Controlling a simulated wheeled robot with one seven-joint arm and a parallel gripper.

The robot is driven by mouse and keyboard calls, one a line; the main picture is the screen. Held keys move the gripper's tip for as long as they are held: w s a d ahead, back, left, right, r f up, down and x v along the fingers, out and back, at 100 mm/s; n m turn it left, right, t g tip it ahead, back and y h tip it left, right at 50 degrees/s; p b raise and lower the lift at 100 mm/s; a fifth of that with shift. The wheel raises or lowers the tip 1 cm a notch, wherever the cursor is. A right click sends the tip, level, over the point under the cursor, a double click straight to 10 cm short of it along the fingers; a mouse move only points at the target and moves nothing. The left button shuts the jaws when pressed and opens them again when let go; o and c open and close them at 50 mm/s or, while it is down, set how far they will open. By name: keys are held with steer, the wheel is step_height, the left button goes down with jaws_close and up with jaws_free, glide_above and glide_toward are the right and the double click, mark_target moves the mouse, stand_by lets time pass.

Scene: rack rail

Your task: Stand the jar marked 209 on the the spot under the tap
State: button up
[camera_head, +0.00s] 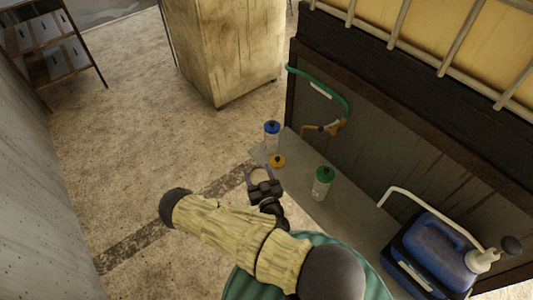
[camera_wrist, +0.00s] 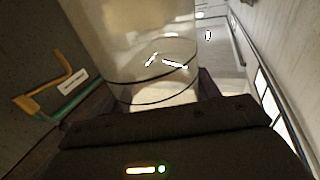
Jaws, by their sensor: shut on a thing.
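My gripper (camera_head: 262,182) is shut on a clear jar (camera_wrist: 150,75), which fills the upper middle of the wrist view. In the head view, an orange lid with a dark knob (camera_head: 277,160) shows just beyond the gripper; I cannot tell for sure whether it is on the held jar. A blue-lidded jar (camera_head: 271,137) and a green-lidded jar (camera_head: 322,184) stand upright on the grey bench. No number is readable on any jar. The brass tap (camera_head: 333,127) is on the dark panel behind the bench; it also shows in the wrist view (camera_wrist: 45,90). The spot under it is not distinguishable.
A green hose (camera_head: 345,95) runs to the tap. A blue canister with a pump (camera_head: 436,252) stands on the grey bench (camera_head: 300,160) at the lower right. A wooden cabinet (camera_head: 225,50) and a shelf (camera_head: 55,50) stand farther back, with open floor between.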

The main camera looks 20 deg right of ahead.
steer(key=shift+w+a, duration=0.1)
steer(key=shift+w, duration=0.1)
steer(key=shift+s+a, duration=0.15)
steer(key=shift+s, duration=0.25)
steer(key=shift+w+f+b, duration=0.15)
steer(key=shift+f+b, duration=0.15)
steer(key=shift+b, duration=0.35)
steer(key=w+d+f+m+g+h+b, duration=0.3)
steer(key=w+d+f+m+h+b, duration=0.3)
steer(key=b, duration=3)
steer(key=w+d+f+h, duration=0.1)
steer(key=w+d+h, duration=0.1)
steer(key=w+h, duration=0.1)
steer(key=shift+w+d+f, duration=0.4)
steer(key=shift+w, duration=0.2)
steer(key=shift+d, duration=0.1)
